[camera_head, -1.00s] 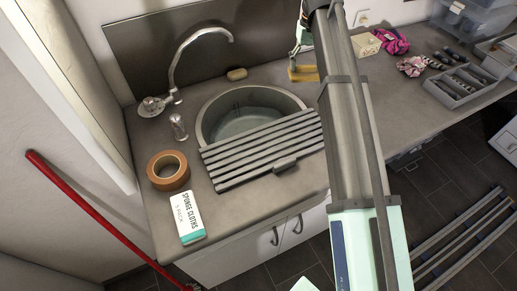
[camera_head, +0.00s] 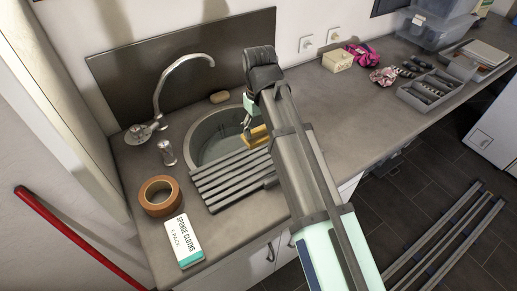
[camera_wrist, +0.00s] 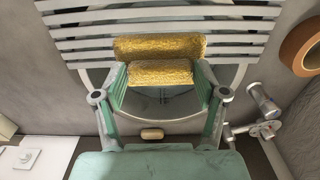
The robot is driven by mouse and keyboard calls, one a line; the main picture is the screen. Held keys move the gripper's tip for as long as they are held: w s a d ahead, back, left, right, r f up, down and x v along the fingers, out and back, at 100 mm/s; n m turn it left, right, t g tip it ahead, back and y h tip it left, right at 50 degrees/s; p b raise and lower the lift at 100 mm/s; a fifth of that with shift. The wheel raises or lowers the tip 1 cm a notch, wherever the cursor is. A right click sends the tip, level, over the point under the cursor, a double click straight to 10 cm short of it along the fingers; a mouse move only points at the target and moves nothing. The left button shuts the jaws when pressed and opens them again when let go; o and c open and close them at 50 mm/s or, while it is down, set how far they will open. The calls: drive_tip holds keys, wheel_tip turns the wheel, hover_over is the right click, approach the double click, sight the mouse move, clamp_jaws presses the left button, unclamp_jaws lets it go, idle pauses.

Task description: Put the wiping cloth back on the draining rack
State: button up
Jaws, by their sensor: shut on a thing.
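The wiping cloth (camera_head: 257,137) is a yellow folded piece at the right rim of the sink, by the far end of the draining rack. My gripper (camera_head: 252,119) is above the sink's right side, shut on the cloth. In the wrist view the cloth (camera_wrist: 160,47) shows as two thick yellow folds between the green fingers of my gripper (camera_wrist: 160,75). The draining rack (camera_head: 228,178) is a set of grey slats across the front of the round sink (camera_head: 190,140). In the wrist view the rack (camera_wrist: 85,30) lies behind the cloth. I cannot tell whether they touch.
The faucet (camera_head: 160,85) stands left of the sink, and a soap bar (camera_head: 220,97) lies behind it. A brown tape roll (camera_head: 159,205) and a sponge cloths pack (camera_head: 184,243) are at front left. Counter right of my arm has free room before a grey tray (camera_head: 415,98).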

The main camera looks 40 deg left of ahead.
drive_tip(key=shift+f+p, duration=1.3)
drive_tip(key=shift+f, duration=4.45)
drive_tip(key=o, duration=1.3)
wheel_tip(320, 180, up, 12)
drive_tip(key=b, duration=0.3)
drive_tip(key=shift+r, duration=0.25)
